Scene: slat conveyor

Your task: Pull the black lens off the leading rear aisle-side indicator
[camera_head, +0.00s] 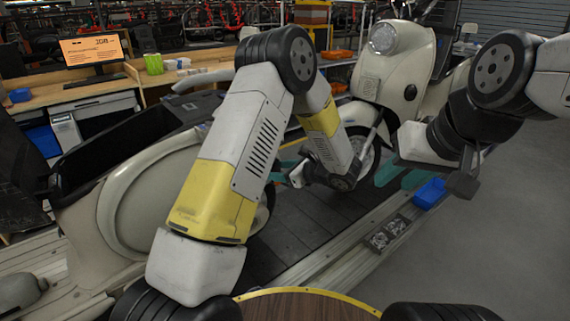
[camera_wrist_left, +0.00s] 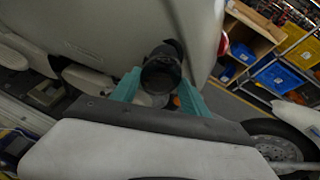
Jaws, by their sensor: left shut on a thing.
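The black lens (camera_wrist_left: 160,74) shows in the left wrist view as a dark round cup against the rear of a cream scooter body (camera_wrist_left: 120,30). My left gripper (camera_wrist_left: 158,84) has its teal fingers on either side of the lens and is shut on it. Whether the lens is still seated on its indicator cannot be told. In the head view my left gripper (camera_head: 281,169) is beside the rear of the left cream scooter (camera_head: 150,205); the lens is hidden there. My right gripper (camera_head: 402,176) has its teal fingers apart and empty, over the conveyor's right edge.
A second cream scooter (camera_head: 405,50) stands behind, facing this way. A blue bin (camera_head: 430,193) and a dark tray of small parts (camera_head: 388,234) sit along the conveyor's right rail. A workbench with a monitor (camera_head: 92,50) is at back left. The grey floor at right is clear.

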